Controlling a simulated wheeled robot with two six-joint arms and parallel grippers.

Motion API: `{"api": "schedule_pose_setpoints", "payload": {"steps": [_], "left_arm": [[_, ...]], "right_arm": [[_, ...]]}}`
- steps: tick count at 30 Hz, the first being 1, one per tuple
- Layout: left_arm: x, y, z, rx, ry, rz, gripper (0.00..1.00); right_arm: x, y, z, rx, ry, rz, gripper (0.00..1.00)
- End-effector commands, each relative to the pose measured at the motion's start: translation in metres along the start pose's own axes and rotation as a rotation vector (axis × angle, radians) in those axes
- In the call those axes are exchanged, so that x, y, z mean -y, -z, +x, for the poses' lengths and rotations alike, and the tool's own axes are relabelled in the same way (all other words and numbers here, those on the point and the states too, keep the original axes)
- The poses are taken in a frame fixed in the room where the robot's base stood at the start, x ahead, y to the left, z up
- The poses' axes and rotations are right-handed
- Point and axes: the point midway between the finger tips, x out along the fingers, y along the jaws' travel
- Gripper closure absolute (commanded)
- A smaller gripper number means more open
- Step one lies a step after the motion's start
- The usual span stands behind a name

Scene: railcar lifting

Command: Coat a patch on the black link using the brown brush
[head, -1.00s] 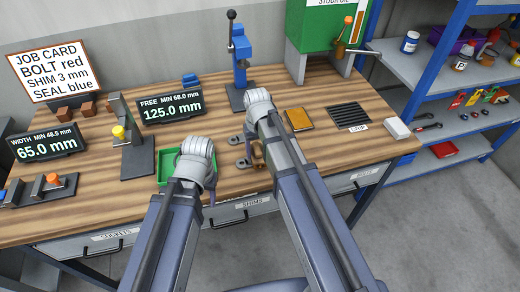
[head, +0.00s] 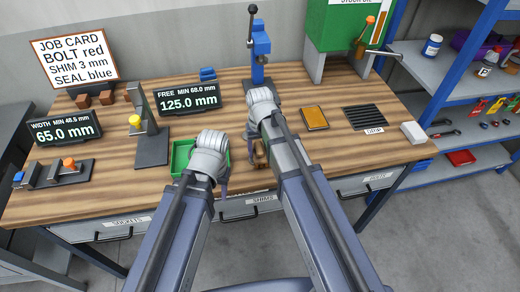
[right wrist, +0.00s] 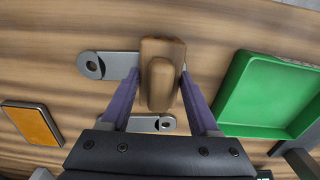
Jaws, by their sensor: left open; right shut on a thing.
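My right gripper (right wrist: 160,95) is shut on the brown brush (right wrist: 162,70), a rounded wooden block between its purple fingers. The brush also shows in the head view (head: 261,161), partly behind my right arm. Two flat metal links with round end holes lie beneath it in the right wrist view: an upper link (right wrist: 116,65) and a lower link (right wrist: 150,124). Both look grey, so I cannot tell which is the black one. The brush hides part of the upper link; whether it touches is unclear. My left gripper (head: 222,187) is open near the green tray's right side.
The green tray (head: 180,155) sits left of the links. An orange pad (head: 314,118), a black drip grate (head: 365,118) and a white block (head: 413,132) lie to the right. A blue press (head: 260,50) stands behind. Displays and gauges occupy the left bench.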

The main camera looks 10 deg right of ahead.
Motion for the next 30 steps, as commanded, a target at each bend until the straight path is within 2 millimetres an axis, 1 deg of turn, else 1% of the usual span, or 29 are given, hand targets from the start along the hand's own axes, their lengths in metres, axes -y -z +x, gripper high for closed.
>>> {"api": "schedule_pose_setpoints", "payload": {"steps": [15, 23, 26, 30], "left_arm": [[0.000, 0.000, -0.001, 0.000, 0.000, 0.000, 0.50], [0.000, 0.000, -0.001, 0.000, 0.000, 0.000, 0.50], [0.000, 0.000, -0.001, 0.000, 0.000, 0.000, 0.50], [0.000, 0.000, -0.001, 0.000, 0.000, 0.000, 0.50]], "right_arm": [[-0.040, 0.002, -0.002, 0.001, -0.003, 0.002, 0.90], [-0.043, 0.002, -0.002, 0.001, -0.003, 0.001, 0.90], [-0.047, 0.002, -0.001, 0.001, -0.003, 0.002, 0.90], [-0.057, 0.003, -0.001, 0.001, -0.003, 0.002, 0.90]]}}
